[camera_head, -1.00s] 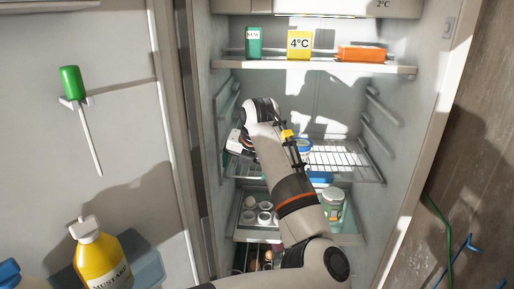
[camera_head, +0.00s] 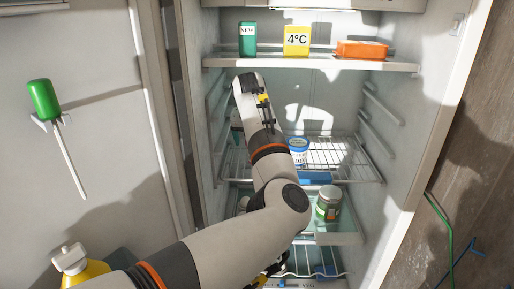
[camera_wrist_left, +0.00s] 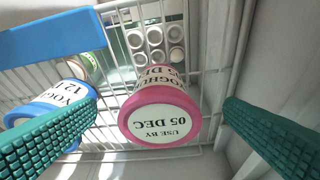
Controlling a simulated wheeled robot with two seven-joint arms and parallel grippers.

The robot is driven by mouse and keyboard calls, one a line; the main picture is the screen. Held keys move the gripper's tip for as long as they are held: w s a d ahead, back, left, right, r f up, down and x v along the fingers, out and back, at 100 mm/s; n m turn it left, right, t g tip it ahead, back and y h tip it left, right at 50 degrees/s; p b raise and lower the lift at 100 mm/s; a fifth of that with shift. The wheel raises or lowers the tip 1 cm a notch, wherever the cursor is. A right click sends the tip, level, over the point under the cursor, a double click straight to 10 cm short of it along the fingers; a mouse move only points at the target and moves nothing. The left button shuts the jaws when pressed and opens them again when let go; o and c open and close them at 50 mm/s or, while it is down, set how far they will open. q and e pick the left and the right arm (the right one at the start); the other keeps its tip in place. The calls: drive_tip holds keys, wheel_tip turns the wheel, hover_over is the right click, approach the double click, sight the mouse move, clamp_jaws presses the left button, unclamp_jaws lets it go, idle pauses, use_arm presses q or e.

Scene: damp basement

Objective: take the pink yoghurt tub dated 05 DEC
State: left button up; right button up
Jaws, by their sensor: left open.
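The pink yoghurt tub (camera_wrist_left: 160,110) stands on the wire shelf in the left wrist view. Its pale lid reads USE BY 05 DEC, upside down. My left gripper (camera_wrist_left: 162,116) is open, with one green finger on each side of the tub and gaps between. A blue yoghurt tub (camera_wrist_left: 62,103), its label partly covered by the left finger, stands to the left. In the head view a blue-lidded tub (camera_head: 299,146) is on the wire shelf; the pink tub is hidden behind my left arm.
The fridge's upper shelf (camera_head: 300,63) holds a green carton, a yellow 4°C box and an orange block. A jar (camera_head: 328,203) stands on the lower shelf. A flat blue container (camera_wrist_left: 50,37) lies close to the tubs. The fridge wall is close on the right in the wrist view.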

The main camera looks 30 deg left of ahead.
use_arm(q)
drive_tip(key=shift+w+a, duration=0.35)
drive_tip(key=shift+w, duration=0.55)
drive_tip(key=p+x, duration=0.1)
drive_tip(key=x, duration=0.4)
drive_tip(key=shift+w+a, duration=0.1)
drive_tip(key=c, duration=1.1)
drive_tip(key=shift+r, duration=0.1)
drive_tip(key=shift+c, duration=0.2)
